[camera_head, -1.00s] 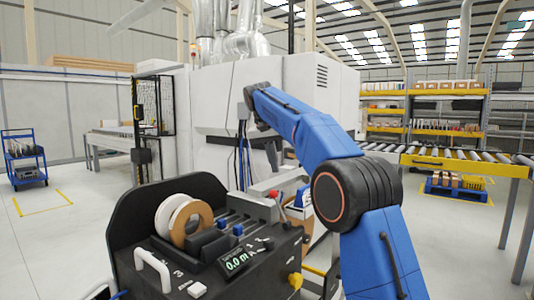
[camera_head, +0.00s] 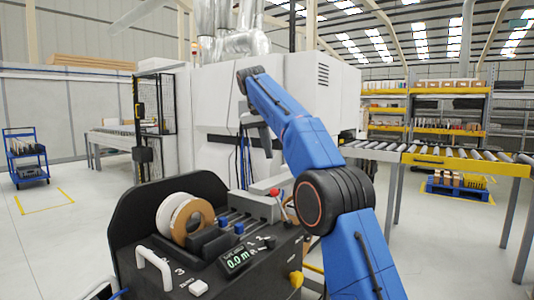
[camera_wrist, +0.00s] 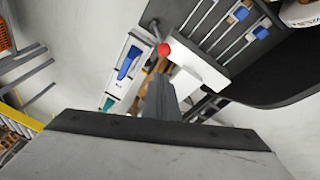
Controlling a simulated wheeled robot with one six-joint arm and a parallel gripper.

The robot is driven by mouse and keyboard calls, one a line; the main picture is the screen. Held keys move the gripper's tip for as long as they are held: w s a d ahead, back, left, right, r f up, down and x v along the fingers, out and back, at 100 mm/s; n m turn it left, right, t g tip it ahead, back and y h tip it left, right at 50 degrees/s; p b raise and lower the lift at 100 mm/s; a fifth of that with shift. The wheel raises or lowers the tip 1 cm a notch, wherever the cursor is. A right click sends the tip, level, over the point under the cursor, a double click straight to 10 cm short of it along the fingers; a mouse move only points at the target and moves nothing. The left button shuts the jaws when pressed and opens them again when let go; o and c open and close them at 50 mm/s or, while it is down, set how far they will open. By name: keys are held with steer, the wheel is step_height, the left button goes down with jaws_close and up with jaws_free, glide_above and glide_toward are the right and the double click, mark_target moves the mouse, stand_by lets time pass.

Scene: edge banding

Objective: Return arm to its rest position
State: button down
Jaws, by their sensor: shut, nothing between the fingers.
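My blue arm (camera_head: 295,130) rises from the lower right of the head view, bends at a black elbow joint and reaches up and back to the left. In the wrist view my gripper (camera_wrist: 160,97) shows as grey fingers close together, shut with nothing between them. It points down over the black edge-banding console, clear of it as far as I can tell. The console (camera_head: 150,248) stands in front of me with a roll of banding (camera_head: 180,218) in white and brown, a display reading 0.0 and a red knob.
A large white machine (camera_head: 300,90) stands behind the arm. A roller conveyor (camera_head: 440,160) runs at the right, with yellow shelves behind. A blue trolley (camera_head: 25,160) stands far left. The wrist view shows a white case with a blue item (camera_wrist: 128,62). Open floor lies left.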

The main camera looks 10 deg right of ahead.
steer(key=s+d+f+n, duration=0.1)
steer(key=s+d, duration=0.3)
steer(key=s, duration=0.4)
steer(key=s+d+f+n+t+y, duration=0.1)
steer(key=s+d+f, duration=0.15)
steer(key=s, duration=0.55)
steer(key=s+d+f+n, duration=0.1)
steer(key=s+d, duration=0.4)
steer(key=s, duration=0.3)
steer(key=s+d+f+n+t+y, duration=0.1)
steer(key=s+d+f, duration=0.2)
steer(key=s+f, duration=2.5)
steer(key=shift+s+f+t+y, duration=0.2)
steer(key=shift+s+t+y, duration=0.15)
steer(key=shift+s, duration=0.8)
